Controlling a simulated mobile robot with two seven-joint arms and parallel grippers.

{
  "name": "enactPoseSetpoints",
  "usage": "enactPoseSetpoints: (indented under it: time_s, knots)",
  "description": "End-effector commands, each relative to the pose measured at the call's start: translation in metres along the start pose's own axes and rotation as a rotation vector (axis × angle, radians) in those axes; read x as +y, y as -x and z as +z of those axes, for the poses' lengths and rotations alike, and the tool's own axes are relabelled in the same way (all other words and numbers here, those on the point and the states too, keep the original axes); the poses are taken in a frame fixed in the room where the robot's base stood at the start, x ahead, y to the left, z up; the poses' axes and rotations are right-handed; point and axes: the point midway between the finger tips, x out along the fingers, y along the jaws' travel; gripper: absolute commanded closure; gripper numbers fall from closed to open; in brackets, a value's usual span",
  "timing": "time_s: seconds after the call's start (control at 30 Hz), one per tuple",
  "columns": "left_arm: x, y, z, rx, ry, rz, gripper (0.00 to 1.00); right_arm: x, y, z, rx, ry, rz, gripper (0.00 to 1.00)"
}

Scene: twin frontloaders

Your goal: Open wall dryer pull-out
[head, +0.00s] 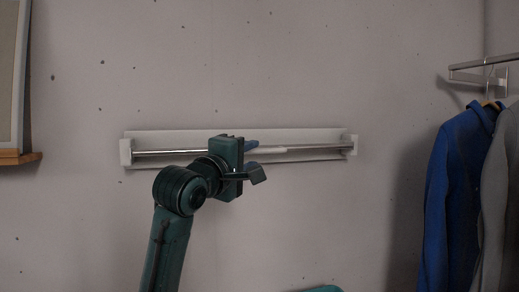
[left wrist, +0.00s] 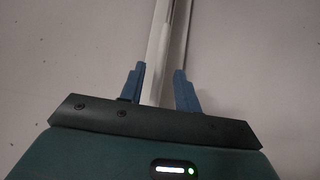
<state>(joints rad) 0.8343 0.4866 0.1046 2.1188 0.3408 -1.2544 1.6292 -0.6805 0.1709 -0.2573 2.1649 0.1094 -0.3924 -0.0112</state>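The wall dryer (head: 310,136) is a long white housing on the wall, with a shiny metal bar (head: 165,152) across its front and a white grip section (head: 270,150) near the middle. My left gripper (head: 252,154) is at the middle of the dryer, its blue fingers pointing right and toward the bar. In the left wrist view the left gripper (left wrist: 160,82) is open, with a finger on either side of the pale bar (left wrist: 161,45). I cannot tell whether the fingers touch it. The arm hides part of the dryer. My right gripper is not in view.
A blue jacket (head: 452,190) and a grey garment (head: 496,200) hang from a wall rail (head: 485,64) at the right. A wooden shelf (head: 18,158) and a framed panel (head: 10,75) are at the left edge. The wall around the dryer is bare.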

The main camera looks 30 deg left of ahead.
Motion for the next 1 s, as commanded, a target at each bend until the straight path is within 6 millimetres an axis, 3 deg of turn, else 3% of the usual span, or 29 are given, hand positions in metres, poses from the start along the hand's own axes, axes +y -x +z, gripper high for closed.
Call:
enactPoseSetpoints:
  time_s: [0.1, 0.3, 0.67, 1.0]
  knots:
    - [0.001, -0.022, 0.000, 0.000, 0.000, -0.002, 0.67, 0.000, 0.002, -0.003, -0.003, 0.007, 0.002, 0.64]
    - [0.001, -0.041, 0.000, 0.001, 0.000, 0.000, 0.67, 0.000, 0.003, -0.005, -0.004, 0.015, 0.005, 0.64]
    - [0.000, -0.045, 0.000, 0.001, 0.000, 0.000, 0.68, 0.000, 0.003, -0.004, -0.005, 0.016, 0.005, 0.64]
    - [0.000, -0.045, 0.000, 0.001, 0.000, 0.000, 0.96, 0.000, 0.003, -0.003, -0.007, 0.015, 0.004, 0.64]
